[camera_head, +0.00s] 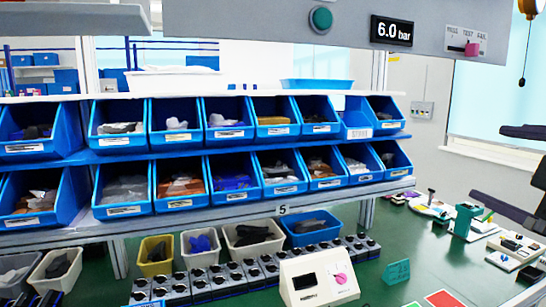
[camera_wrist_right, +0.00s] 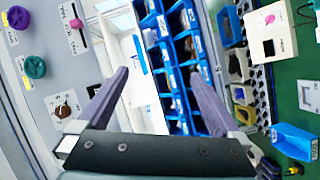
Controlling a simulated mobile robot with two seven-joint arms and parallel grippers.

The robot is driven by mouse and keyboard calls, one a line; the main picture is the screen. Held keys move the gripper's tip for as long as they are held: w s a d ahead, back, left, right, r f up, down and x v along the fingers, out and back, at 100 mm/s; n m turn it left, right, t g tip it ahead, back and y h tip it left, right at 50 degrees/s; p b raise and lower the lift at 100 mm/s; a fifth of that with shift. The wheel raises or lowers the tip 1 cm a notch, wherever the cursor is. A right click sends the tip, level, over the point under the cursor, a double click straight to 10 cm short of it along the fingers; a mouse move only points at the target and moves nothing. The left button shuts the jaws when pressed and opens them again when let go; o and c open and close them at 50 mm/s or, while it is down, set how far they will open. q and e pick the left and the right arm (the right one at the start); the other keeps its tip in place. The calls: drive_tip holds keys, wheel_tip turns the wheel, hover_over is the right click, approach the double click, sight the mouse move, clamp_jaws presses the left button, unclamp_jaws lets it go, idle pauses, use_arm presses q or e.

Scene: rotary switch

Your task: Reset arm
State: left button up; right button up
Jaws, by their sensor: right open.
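My right gripper (camera_head: 486,163) is at the right edge of the head view, its two dark fingers wide apart. In the right wrist view my right gripper (camera_wrist_right: 158,73) is open with nothing between its fingers. A white box with a dark display (camera_head: 305,281) and a pink rotary knob (camera_head: 341,278) stands on the green bench, left of the gripper and apart from it. The pink knob also shows in the right wrist view (camera_wrist_right: 270,19), at top right. My left gripper is not in view.
A grey overhead panel (camera_head: 250,22) carries a green button (camera_head: 320,19), a "6.0 bar" display (camera_head: 391,31) and a pink slider (camera_head: 471,48). Blue bins (camera_head: 120,209) fill the shelves. A green block (camera_head: 397,272) stands beside the white box. Bare green bench (camera_head: 425,255) lies right of it.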

drive_tip(key=s+a+f+m+g, duration=0.3)
drive_tip(key=s+f+m+g, duration=0.1)
drive_tip(key=s+f, duration=0.35)
drive_tip(key=s+a+f+m+g, duration=0.35)
drive_tip(key=s+f, duration=0.25)
drive_tip(key=f, duration=0.2)
drive_tip(key=s+a+f+m+g+y, duration=0.1)
drive_tip(key=s+a+f+m+g, duration=0.2)
drive_tip(key=s, duration=0.4)
drive_tip(key=s+a+f+g+y, duration=0.1)
drive_tip(key=s+a+g+y, duration=0.2)
drive_tip(key=s, duration=0.4)
wheel_tip(320, 180, up, 20)
drive_tip(key=h+p, duration=0.1)
drive_tip(key=p, duration=1.9)
drive_tip(key=shift+w+a+r+h+p, duration=0.2)
drive_tip(key=shift+w+h+p, duration=0.15)
drive_tip(key=shift+w+h, duration=0.1)
